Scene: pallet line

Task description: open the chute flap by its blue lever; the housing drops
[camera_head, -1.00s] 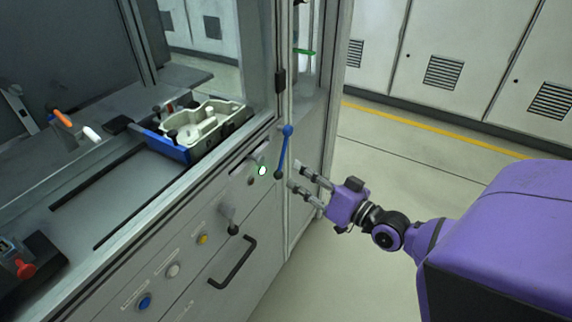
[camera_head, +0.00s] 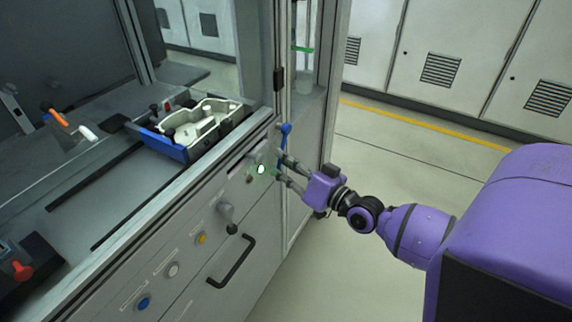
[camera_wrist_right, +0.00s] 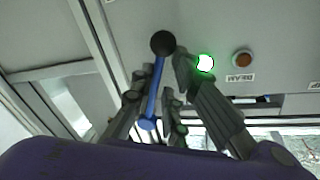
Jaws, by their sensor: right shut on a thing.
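The blue lever (camera_head: 284,142) stands upright on the front of the machine, its blue ball end at the top. My right gripper (camera_head: 281,168) is shut on the lever's lower part. In the right wrist view the blue lever (camera_wrist_right: 156,88) runs from a black hub to its blue ball, between the fingers of my right gripper (camera_wrist_right: 160,82). A cream housing (camera_head: 190,132) sits in a blue-sided holder (camera_head: 163,146) on the machine bed. I cannot make out the chute flap. My left gripper is out of view.
A lit green-white button (camera_head: 261,169) sits just left of the fingers. Several knobs and buttons and a black handle (camera_head: 232,262) are on the front panel. A machine frame post (camera_head: 279,75) rises behind the lever. The floor at right is clear.

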